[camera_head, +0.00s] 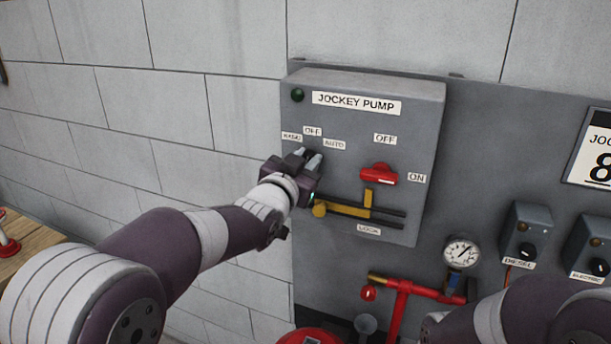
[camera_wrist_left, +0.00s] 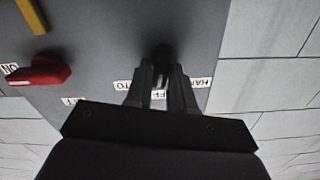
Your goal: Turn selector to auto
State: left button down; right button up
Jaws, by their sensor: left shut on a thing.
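The jockey pump panel (camera_head: 420,110) is a grey box on the wall with a small selector near its left side. HAND (camera_head: 292,136), OFF (camera_head: 313,131) and AUTO (camera_head: 334,144) labels surround the selector. My left gripper (camera_head: 312,158) is at the selector and mostly hides it in the head view. In the left wrist view the black selector knob (camera_wrist_left: 162,52) shows at the fingertips, and my left gripper (camera_wrist_left: 162,72) is shut on it. I cannot tell which label the knob points to. My right gripper is out of view.
A red OFF/ON switch (camera_head: 379,174) sits right of the selector, with a yellow lock lever (camera_head: 345,209) below it. Red piping (camera_head: 402,290) and a pressure gauge (camera_head: 460,252) are under the panel. The brick wall at left is clear.

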pick_arm(q)
jog(key=shift+s+d+f+m+b, duration=0.1)
jog(key=shift+d+m+b, duration=0.05)
jog(key=shift+m+b, duration=1.7)
jog(key=shift+d+m+b, duration=0.1)
jog(key=shift+m+b, duration=1.25)
jog(key=shift+b, duration=1)
jog(key=c, duration=1.1)
grip_release()
jog(key=shift+s, duration=0.15)
